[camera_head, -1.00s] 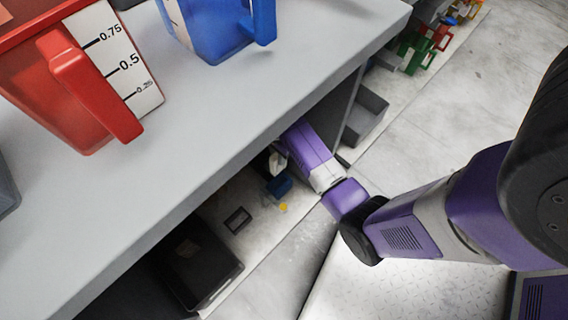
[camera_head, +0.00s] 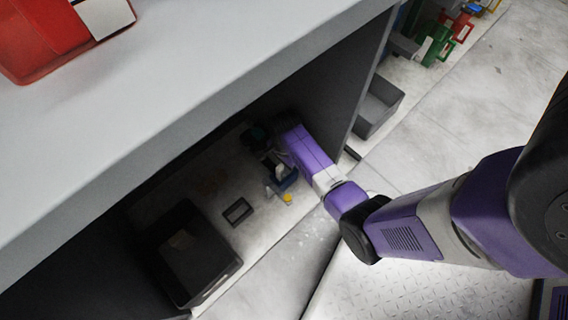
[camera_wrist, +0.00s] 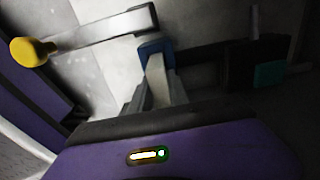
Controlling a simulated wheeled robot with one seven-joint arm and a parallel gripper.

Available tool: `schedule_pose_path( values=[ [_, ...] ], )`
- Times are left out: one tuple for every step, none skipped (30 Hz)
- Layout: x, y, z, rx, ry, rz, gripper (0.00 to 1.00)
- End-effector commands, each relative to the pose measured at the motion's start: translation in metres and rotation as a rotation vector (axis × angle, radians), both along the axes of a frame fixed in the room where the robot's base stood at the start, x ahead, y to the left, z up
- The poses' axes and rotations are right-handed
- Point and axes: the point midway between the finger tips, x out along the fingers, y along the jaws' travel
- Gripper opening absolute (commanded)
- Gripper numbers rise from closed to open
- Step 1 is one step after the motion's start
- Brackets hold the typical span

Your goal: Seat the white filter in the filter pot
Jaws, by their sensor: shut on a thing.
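My gripper (camera_wrist: 155,92) is under the grey counter, its jaws close together around a narrow pale piece (camera_wrist: 157,70) that looks like the white filter. Only part of that piece shows. Its far end meets a small blue block (camera_wrist: 153,46), which may be the filter pot. Whether the piece is inside or only against it, I cannot tell. In the head view the blue block (camera_head: 289,182) is low on the pale floor beside my arm's purple end, with the gripper mostly hidden.
A bar (camera_wrist: 100,30) with a yellow knob (camera_wrist: 27,51) lies left of the blue block. A dark part with a teal patch (camera_wrist: 269,74) is at right. A black tray (camera_head: 215,285) and small dark frame (camera_head: 238,212) lie nearby. The counter edge (camera_head: 200,135) hangs above.

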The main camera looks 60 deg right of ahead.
Motion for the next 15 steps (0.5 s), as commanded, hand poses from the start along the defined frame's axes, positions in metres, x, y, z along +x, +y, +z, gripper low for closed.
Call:
schedule_pose_path(
  values=[
    [0.0004,-0.0002,-0.0112,0.0,0.0,0.0,0.0],
    [0.0003,-0.0002,-0.0133,0.0,0.0,0.0,0.0],
    [0.0002,-0.0001,-0.0144,0.0,0.0,0.0,0.0],
    [0.0002,-0.0002,-0.0141,0.0,0.0,0.0,0.0],
    [0.0003,-0.0002,-0.0134,0.0,0.0,0.0,0.0],
    [0.0003,-0.0002,-0.0125,0.0,0.0,0.0,0.0],
    [0.0003,-0.0002,-0.0123,0.0,0.0,0.0,0.0],
    [0.0003,-0.0002,-0.0123,0.0,0.0,0.0,0.0],
    [0.0002,-0.0002,-0.0123,0.0,0.0,0.0,0.0],
    [0.0002,-0.0002,-0.0124,0.0,0.0,0.0,0.0],
    [0.0002,-0.0002,-0.0128,0.0,0.0,0.0,0.0],
    [0.0002,-0.0001,-0.0139,0.0,0.0,0.0,0.0],
    [0.0001,0.0,-0.0149,0.0,0.0,0.0,0.0],
    [0.0002,-0.0001,-0.0158,0.0,0.0,0.0,0.0],
    [0.0002,-0.0002,-0.0153,0.0,0.0,0.0,0.27]
  ],
)
